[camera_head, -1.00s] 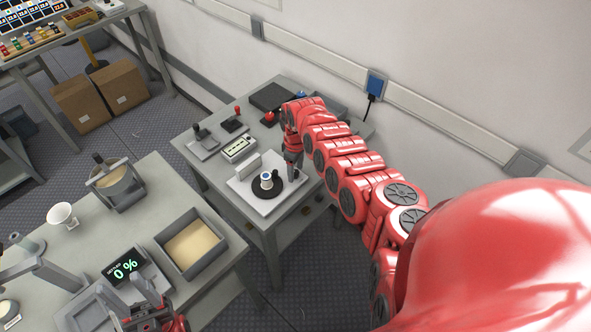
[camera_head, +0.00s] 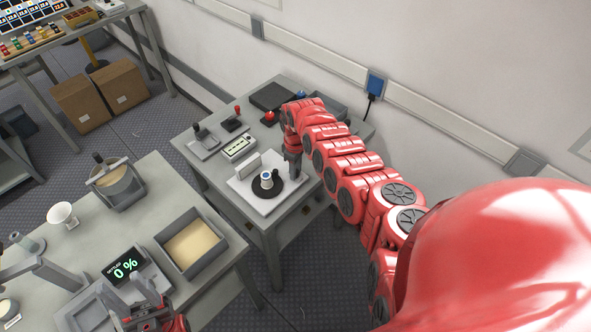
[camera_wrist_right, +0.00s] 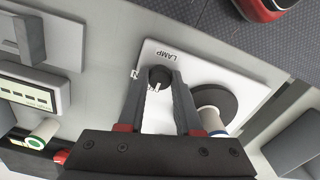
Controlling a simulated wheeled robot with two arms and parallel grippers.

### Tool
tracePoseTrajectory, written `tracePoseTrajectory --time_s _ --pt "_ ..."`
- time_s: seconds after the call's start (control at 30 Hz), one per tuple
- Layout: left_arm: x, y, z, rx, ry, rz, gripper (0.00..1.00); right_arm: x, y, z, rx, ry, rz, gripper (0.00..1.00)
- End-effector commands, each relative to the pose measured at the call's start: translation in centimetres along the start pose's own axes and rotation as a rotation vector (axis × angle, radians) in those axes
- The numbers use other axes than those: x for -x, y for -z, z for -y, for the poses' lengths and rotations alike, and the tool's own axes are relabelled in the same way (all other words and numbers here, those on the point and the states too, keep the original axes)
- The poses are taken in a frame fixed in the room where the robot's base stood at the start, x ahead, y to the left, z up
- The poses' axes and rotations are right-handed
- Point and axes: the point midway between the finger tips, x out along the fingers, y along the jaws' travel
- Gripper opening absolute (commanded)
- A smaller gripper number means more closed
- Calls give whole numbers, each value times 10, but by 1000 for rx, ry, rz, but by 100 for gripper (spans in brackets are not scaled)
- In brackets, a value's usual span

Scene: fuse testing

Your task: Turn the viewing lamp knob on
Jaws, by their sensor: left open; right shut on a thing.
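The viewing lamp knob (camera_wrist_right: 160,77) is a small black dial with a white pointer line, on a white plate (camera_wrist_right: 154,52) marked LAMP. In the right wrist view it sits between the fingertips of my right gripper (camera_wrist_right: 159,82), which is shut on it. A finger partly covers a small mark left of the knob. In the head view, my right gripper (camera_head: 292,168) is at the right edge of the white lamp unit (camera_head: 250,194) and hides the knob. My left gripper (camera_head: 136,306) is open and empty at the bottom, over the nearer table.
On the nearer table are a sand-coloured tray (camera_head: 217,261) and a display reading 0 % (camera_head: 124,265).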

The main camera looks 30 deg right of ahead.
Motion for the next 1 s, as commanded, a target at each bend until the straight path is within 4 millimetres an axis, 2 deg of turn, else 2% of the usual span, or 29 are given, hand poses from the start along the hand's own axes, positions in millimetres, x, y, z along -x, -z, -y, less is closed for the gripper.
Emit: tracePoseTrajectory --time_s 0.27,0.57,1.0 --pt "-2 0 0 0 0 0 50 0 1 1 -82 2 1 0" --pt "3 0 0 0 0 0 50 -2 2 1 -319 -1 -2 0" --pt "48 -8 -2 0 0 0 50 -6 1 0 -729 -3 -3 0"
